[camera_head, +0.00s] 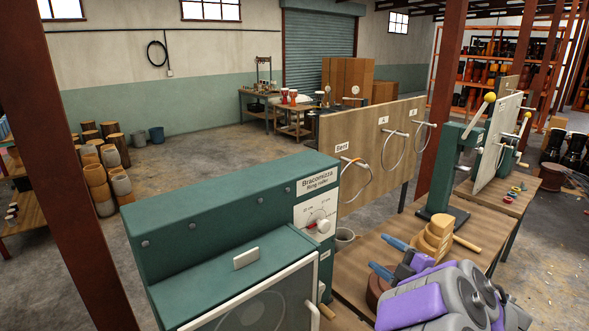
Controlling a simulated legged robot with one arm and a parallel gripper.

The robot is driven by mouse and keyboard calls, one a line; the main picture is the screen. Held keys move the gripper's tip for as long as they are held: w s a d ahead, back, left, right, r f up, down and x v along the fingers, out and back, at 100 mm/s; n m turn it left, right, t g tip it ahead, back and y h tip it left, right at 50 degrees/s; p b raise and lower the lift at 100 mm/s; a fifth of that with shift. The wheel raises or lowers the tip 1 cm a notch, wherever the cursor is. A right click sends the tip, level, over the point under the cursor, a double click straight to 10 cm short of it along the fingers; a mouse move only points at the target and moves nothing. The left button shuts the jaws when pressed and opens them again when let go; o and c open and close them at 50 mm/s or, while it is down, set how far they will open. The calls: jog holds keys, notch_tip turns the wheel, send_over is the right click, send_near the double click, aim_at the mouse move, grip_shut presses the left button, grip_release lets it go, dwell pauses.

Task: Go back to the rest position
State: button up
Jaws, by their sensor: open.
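My gripper (380,252) shows at the lower right, at the end of my purple and grey arm. Its two blue fingers are spread apart, point to the left, and hold nothing that I can see. A dark brown round block is partly hidden below the fingers.
A green ring roller machine (215,205) with a dial fills the front left. A wooden board (365,140) with hanging rings stands behind. A green lever press (449,165) is at the right. A rusty post (75,180) stands left. Open floor (200,165) lies beyond.

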jog(key=d+r+m+h, duration=0.6)
jog(key=d+m+h, duration=0.2)
jog(key=h, duration=0.3)
jog(key=s+d+f+m+g+h, duration=0.1)
jog(key=s+d+m+g+h, duration=0.1)
jog(key=s+m+g+h, duration=0.35)
jog(key=s+a+f+m+g+y, duration=0.1)
jog(key=s+a+f+g+y, duration=0.1)
jog(key=s+a, duration=0.5)
jog(key=s+a+f+m+g+y, duration=0.2)
jog(key=s+a+f+g, duration=0.3)
jog(key=s, duration=1.1)
jog(key=s+a+f+m+g+y, duration=0.2)
jog(key=s+a+f+g+y, duration=0.2)
jog(key=s+a, duration=0.6)
jog(key=shift+s+a, duration=0.15)
jog(key=shift+s, duration=0.8)
jog(key=shift+g, duration=0.25)
